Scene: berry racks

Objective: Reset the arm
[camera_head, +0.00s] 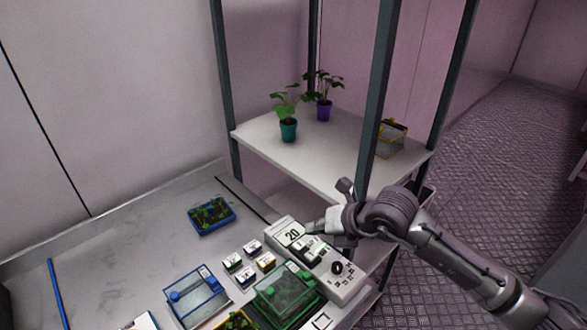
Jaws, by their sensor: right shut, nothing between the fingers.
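My right arm (450,262) comes in from the lower right. My right gripper (318,228) is at the right edge of the bench, over the white device marked "20" (283,233). The gripper is shut, and nothing shows in it. I cannot tell whether its tips touch the device. My left gripper is not in view.
A rack shelf (335,165) stands behind, with a teal-potted plant (288,130), a purple-potted plant (323,110) and a small yellow-framed box (391,138). The bench (110,250) carries a blue tray (211,215), a clear blue box (197,296) and a green-lidded box (286,292).

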